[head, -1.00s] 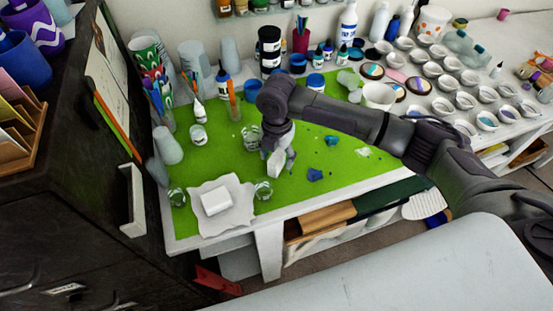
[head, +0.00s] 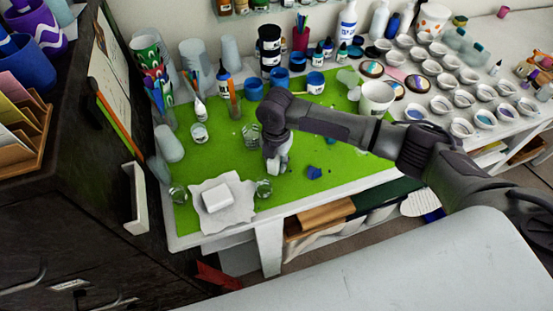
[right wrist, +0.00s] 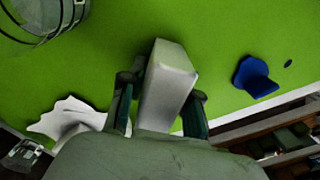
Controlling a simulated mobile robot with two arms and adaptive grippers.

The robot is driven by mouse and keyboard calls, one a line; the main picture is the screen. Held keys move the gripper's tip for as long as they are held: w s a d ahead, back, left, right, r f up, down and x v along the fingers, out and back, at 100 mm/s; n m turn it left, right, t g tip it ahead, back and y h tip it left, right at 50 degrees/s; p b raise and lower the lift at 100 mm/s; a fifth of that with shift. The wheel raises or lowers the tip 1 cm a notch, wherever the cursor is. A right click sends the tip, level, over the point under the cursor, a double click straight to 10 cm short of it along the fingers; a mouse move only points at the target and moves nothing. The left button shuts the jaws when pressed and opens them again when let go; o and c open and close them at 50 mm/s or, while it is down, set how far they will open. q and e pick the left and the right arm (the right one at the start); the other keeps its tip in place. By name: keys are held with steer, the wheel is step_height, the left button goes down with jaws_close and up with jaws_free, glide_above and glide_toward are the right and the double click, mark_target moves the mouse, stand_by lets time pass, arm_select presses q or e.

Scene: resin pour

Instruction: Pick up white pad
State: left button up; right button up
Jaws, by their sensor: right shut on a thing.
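My right gripper (head: 277,166) is over the front middle of the green mat (head: 225,155). It is shut on a white pad (right wrist: 168,82), a pale block that stands out between the two fingers in the right wrist view. In the head view the gripper mostly hides this pad, and I cannot tell whether it touches the mat. A second white block (head: 216,195) lies on a crumpled white cloth (head: 240,212) at the front left of the mat. The cloth also shows in the right wrist view (right wrist: 68,118). My left gripper is not in view.
A small clear glass (head: 263,188) stands between the cloth and my gripper. A blue lump (head: 314,173) lies to the right. Cups, bottles and brushes line the back and left. Several small white dishes (head: 463,99) fill the right. A dark cabinet (head: 80,200) borders the left.

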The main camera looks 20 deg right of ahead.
steer(key=shift+r+b, duration=0.35)
steer(key=shift+r, duration=0.25)
step_height(320, 180, up, 3)
steer(key=shift+w+f+b, duration=0.1)
steer(key=shift+b, duration=0.45)
steer(key=s+d+r+b, duration=0.2)
steer(key=s+d+r, duration=0.5)
steer(key=d, duration=0.2)
steer(key=shift+s, duration=0.4)
